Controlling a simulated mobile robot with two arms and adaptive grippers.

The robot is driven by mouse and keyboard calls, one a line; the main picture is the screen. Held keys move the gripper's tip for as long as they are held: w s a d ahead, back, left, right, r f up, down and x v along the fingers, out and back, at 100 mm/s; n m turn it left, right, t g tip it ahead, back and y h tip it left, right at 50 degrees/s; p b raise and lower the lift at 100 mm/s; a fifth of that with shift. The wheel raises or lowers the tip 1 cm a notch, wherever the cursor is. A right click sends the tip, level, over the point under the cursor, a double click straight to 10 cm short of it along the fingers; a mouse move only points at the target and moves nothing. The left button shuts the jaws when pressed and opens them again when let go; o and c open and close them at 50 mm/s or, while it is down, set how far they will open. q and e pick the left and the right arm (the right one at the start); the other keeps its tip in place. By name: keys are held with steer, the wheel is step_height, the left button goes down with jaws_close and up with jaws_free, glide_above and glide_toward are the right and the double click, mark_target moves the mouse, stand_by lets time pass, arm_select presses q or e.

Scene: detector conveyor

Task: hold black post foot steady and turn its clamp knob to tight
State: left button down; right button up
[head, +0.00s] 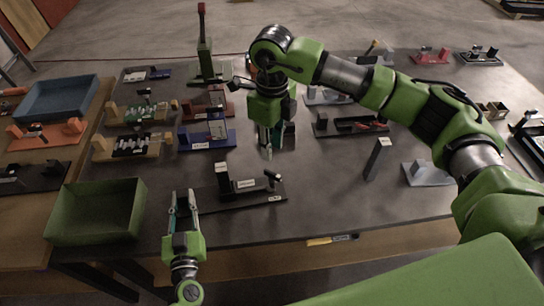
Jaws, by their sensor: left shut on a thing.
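The black post foot (236,196) is a long dark base on the near part of the table, with an upright post near its middle and labels on it. Its clamp knob seems to be the dark part (272,178) at its right end; its setting is too small to read. My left gripper (183,197) is at the base's left end, its fingers closed on the foot. My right gripper (277,152) hangs above and behind the foot, pointing down. Its fingers look apart and empty, clear of the knob.
A green bin (137,210) stands at the left, near my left gripper. A blue fixture (228,140) lies behind the foot, and a dark upright block (378,157) stands to the right. A screwdriver-like tool (326,240) lies at the front edge. Bare table shows right of the foot.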

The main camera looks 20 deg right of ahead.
mark_target(272, 173)
steer(key=shift+r, duration=0.85)
step_height(272, 173, down, 12)
steer(key=shift+f, duration=0.1)
jaws_close()
